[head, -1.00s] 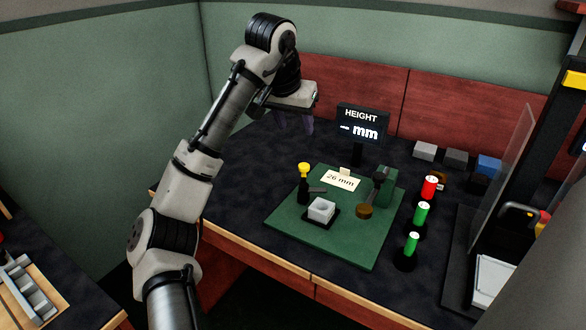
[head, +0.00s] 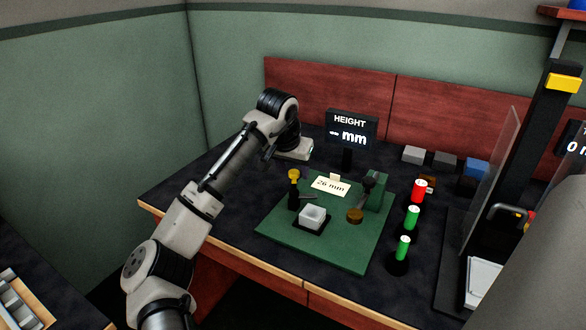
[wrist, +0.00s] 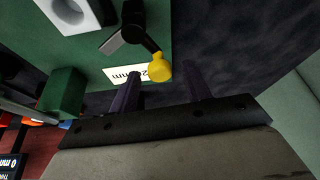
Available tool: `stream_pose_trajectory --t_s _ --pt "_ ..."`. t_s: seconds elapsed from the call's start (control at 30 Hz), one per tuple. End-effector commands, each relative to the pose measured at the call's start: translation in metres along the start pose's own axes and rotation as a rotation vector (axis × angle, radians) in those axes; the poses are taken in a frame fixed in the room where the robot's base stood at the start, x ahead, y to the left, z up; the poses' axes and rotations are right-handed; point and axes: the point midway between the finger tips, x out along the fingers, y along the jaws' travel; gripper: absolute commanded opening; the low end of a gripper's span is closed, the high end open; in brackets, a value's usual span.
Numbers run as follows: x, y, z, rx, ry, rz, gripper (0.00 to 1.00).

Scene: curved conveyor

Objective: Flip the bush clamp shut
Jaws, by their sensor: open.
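The bush clamp has a black body (head: 294,199), a short grey arm and a yellow knob (head: 294,174). In the head view its handle stands roughly upright, left of the pale block with a round hollow (head: 312,217). The wrist view shows the clamp body (wrist: 131,27), the knob (wrist: 160,68) and the block (wrist: 72,10). My gripper (wrist: 162,77) is open and empty. In the wrist view the knob appears between and just beyond the dark fingertips; I cannot tell the depth gap. In the head view the fingers are hidden behind the gripper and wrist.
The green base plate (head: 330,246) also holds a "26 mm" card (head: 329,186), a brown disc (head: 355,215) and a green post (head: 378,190). The height display (head: 350,127) stands behind. Red and green cylinders (head: 411,217) line the right. The dark table left of the plate is clear.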

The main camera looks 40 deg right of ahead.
Motion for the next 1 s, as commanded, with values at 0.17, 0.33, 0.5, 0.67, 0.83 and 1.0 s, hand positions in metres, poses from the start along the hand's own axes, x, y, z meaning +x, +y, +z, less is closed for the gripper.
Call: stream_pose_trajectory --t_s 0.17,0.33,0.5,0.67,0.83,1.0 --pt "0.0018 -0.0002 0.0001 0.000 0.000 -0.001 0.48" --pt "0.0016 -0.0001 0.0001 0.000 0.000 -0.001 0.40" --pt "0.0014 0.0000 0.0000 0.000 0.000 0.000 0.18" --pt "0.0012 0.0001 -0.0001 0.001 0.000 0.000 0.04" --pt "-0.0004 0.0011 -0.0012 0.019 0.000 0.009 0.04" --pt "-0.0018 0.0042 -0.0030 0.086 -0.001 0.038 0.04"
